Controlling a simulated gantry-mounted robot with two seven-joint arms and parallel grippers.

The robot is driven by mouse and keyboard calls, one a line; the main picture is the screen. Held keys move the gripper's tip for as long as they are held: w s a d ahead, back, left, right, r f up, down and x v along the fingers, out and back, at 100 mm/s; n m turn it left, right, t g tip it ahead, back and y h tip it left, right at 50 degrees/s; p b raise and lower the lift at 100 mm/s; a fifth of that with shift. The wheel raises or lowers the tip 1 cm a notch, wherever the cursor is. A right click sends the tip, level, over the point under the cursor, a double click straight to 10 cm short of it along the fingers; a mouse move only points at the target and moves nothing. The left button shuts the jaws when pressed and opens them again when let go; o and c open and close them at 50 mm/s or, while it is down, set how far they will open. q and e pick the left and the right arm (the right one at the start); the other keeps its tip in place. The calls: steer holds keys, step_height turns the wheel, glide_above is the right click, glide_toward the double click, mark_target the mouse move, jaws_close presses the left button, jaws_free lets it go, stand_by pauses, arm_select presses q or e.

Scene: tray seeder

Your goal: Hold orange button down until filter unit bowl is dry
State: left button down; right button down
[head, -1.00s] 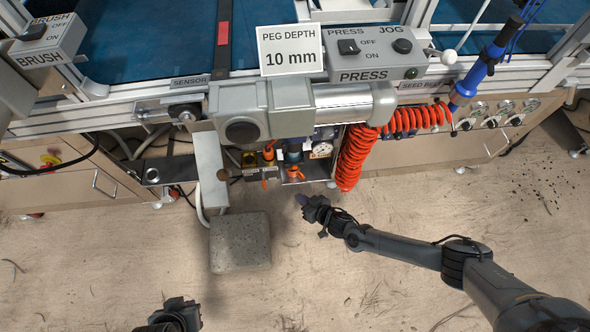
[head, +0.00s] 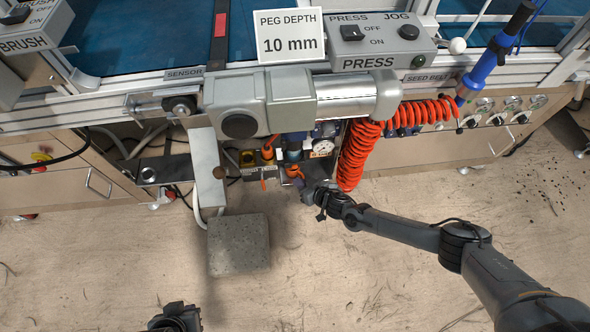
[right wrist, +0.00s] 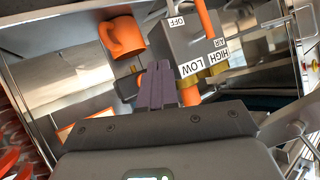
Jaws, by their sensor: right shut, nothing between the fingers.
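The filter unit (head: 294,153) sits under the grey press housing in the head view, with a blue upper part and a small round gauge beside it. An orange part (head: 291,170) shows low on it; I cannot tell if this is the button. The bowl is not clear enough to show whether it holds water. My right gripper (head: 302,186) is shut and empty, just below and right of that orange part. In the right wrist view its closed fingers (right wrist: 156,88) point toward an orange cylinder (right wrist: 190,94); contact cannot be told. My left gripper (head: 178,318) is at the bottom edge.
A coiled orange hose (head: 357,155) hangs right of the filter unit, close to my right wrist. A grey metal bracket (head: 205,165) and a stone-like block (head: 238,244) stand to the left.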

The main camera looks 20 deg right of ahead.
mark_target(295, 167)
steer(key=shift+w+d+b, duration=0.25)
steer(key=shift+w+b, duration=0.2)
steer(key=shift+w, duration=0.7)
stand_by(0.7)
stand_by(0.6)
steer(key=shift+w+d, duration=0.1)
steer(key=shift+w, duration=0.3)
stand_by(0.4)
steer(key=shift+w+d+b, duration=0.15)
steer(key=shift+w+b, duration=0.3)
stand_by(0.3)
stand_by(2.0)
stand_by(0.8)
